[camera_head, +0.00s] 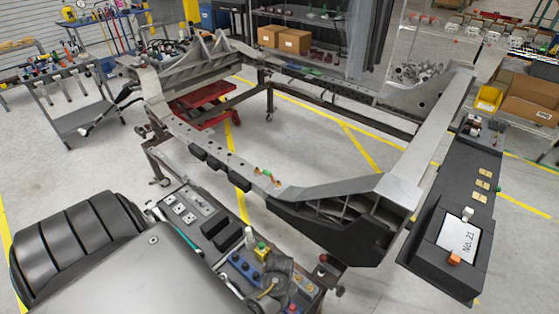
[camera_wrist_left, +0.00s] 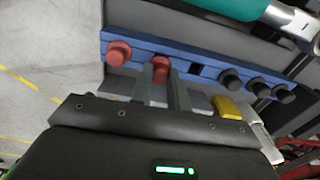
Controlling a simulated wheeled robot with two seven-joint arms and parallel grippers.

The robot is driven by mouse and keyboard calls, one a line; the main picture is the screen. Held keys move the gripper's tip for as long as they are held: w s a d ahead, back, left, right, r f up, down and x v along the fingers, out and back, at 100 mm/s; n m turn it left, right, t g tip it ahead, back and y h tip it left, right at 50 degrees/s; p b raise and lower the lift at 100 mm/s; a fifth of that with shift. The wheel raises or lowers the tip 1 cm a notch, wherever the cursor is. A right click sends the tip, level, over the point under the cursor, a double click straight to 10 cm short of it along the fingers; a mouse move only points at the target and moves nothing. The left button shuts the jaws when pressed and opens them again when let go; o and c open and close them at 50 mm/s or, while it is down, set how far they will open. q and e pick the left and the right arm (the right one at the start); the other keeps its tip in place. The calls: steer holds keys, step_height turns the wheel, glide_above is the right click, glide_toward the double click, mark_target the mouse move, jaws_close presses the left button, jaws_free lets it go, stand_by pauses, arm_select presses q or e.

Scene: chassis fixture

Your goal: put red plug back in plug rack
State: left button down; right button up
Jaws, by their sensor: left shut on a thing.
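In the left wrist view, the plug rack (camera_wrist_left: 140,42) is a long blue strip that runs across the upper part of the picture. My left gripper (camera_wrist_left: 162,82) is shut on a red plug (camera_wrist_left: 159,66) at the front of the rack. I cannot tell whether this plug is seated in a hole. Another red plug (camera_wrist_left: 118,52) is at the left of the rack. A dark square opening shows just right of the held plug. Several black plugs (camera_wrist_left: 231,78) are farther right.
A teal-handled tool (camera_wrist_left: 235,8) lies just behind the rack. A yellow block (camera_wrist_left: 228,108) is at the right of my fingers. The head view shows a large grey chassis frame (camera_head: 408,150) and a dark equipment bench (camera_head: 190,208). Open floor lies left of the rack.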

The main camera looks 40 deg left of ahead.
arm_select(q)
steer(key=shift+f, duration=0.45)
stand_by(0.6)
steer(key=shift+f, duration=0.5)
steer(key=c, duration=1.3)
jaws_free()
steer(key=shift+r, duration=0.1)
step_height(320, 180, up, 7)
steer(key=p, duration=0.8)
